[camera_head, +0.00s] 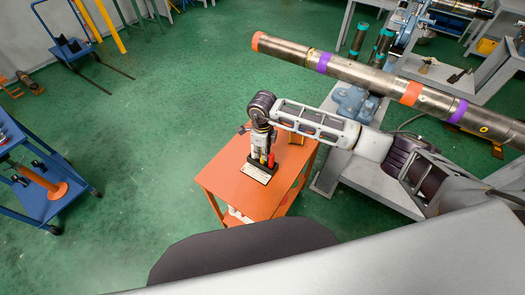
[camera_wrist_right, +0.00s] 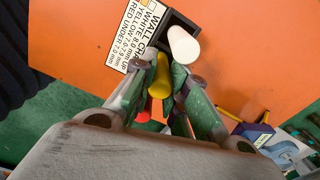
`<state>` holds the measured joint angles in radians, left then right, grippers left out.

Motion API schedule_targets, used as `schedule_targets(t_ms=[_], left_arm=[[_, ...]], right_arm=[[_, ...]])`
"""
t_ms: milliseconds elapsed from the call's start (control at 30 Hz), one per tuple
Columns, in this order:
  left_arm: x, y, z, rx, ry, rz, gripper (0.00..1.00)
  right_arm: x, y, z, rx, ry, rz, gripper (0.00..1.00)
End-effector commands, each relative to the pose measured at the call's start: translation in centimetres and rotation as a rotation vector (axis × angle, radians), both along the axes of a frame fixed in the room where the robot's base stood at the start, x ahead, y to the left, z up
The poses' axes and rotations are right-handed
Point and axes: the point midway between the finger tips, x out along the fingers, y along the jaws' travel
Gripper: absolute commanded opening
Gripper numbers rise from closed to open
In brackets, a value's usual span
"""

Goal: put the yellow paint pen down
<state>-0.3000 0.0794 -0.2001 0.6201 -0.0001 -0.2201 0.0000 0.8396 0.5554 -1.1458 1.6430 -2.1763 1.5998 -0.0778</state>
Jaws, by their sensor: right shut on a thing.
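My right gripper (camera_head: 263,146) points down over the orange cart, at a black pen holder (camera_head: 257,174). In the right wrist view the gripper (camera_wrist_right: 167,82) is shut on the yellow paint pen (camera_wrist_right: 161,74), whose rounded end shows between the fingers. The yellow pen also shows in the head view (camera_head: 263,159), just below the fingers. A white pen (camera_wrist_right: 183,45) stands in the holder beside the fingers. A red pen (camera_wrist_right: 155,106) is partly hidden by a finger. I cannot tell whether the yellow pen's lower end rests in the holder. My left gripper is not seen.
The orange cart top (camera_head: 228,181) has free room left of the holder. A white label card (camera_wrist_right: 142,38) lists wall sizes by pen colour. A long banded steel pipe (camera_head: 385,82) runs behind my right arm. A blue cart (camera_head: 45,190) stands at far left.

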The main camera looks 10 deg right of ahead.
Motion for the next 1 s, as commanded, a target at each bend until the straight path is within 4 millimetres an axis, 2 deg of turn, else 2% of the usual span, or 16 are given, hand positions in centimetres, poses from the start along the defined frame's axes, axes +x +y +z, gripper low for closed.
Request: schedule_targets(t_ms=[200,233,367,833,1000], left_arm=[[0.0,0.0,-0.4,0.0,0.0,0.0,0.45],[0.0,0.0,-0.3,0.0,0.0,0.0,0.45],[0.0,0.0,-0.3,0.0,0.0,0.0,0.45],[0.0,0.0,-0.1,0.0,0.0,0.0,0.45],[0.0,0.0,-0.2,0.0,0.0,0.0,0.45]], right_arm=[[0.0,0.0,-0.4,-0.001,-0.001,0.0,0.0],[0.0,0.0,-0.3,0.0,0.0,0.0,0.2],[0.0,0.0,-0.2,0.0,0.0,0.0,0.36],[0.0,0.0,-0.1,0.0,0.0,0.0,0.37],[0.1,0.0,0.8,0.0,-0.004,0.0,0.37]])
